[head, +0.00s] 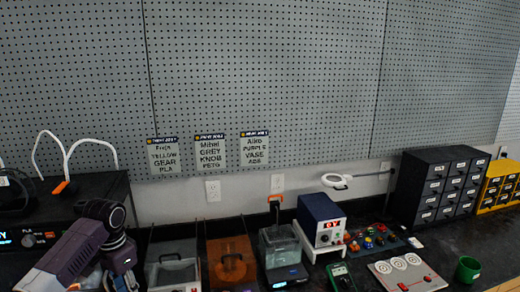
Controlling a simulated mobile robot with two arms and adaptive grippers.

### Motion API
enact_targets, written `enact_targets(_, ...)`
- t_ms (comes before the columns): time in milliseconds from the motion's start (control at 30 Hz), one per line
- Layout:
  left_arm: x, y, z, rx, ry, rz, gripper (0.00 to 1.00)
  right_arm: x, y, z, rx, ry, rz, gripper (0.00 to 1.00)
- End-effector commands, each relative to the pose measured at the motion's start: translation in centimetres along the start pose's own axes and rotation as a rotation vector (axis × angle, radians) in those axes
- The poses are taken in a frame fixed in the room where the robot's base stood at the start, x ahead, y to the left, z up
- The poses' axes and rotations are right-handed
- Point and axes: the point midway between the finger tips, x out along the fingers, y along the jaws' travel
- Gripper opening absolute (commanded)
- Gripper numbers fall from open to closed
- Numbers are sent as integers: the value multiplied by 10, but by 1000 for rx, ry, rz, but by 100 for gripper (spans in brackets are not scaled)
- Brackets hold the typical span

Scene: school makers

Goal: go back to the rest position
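My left arm comes in at the lower left in the head view. It bends at a dark round joint, and my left gripper (122,279) points down near the bottom edge. Its fingers are small, dark and partly cut off, so I cannot tell whether they are open or hold anything. My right arm and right gripper are not in view.
The black bench carries a clear-lidded box (172,272), an orange-lidded box (231,262), a clear tank (281,247), a blue power unit (321,221), a green meter (341,276), a grey panel (407,274) and a green cup (467,269). Drawer cabinets (437,186) stand right.

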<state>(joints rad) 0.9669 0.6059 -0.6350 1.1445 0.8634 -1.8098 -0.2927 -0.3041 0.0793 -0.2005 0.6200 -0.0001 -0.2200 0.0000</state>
Motion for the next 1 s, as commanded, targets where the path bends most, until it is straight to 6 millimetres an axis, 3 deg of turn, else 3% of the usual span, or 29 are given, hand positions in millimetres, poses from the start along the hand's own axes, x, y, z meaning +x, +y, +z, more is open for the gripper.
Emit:
enact_targets(367, 69, 72, 3, 87, 11, -11, 37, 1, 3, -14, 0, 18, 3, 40)
enact_targets(533, 111, 133, 15, 124, 50, -4, 37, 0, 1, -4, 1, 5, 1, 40)
enact_targets(800, 149, 228, 57, 88, 157, 19, 37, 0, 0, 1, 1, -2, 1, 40)
enact_targets(1000, 150, 275, 102, -19, 234, 23, 37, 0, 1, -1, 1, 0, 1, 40)
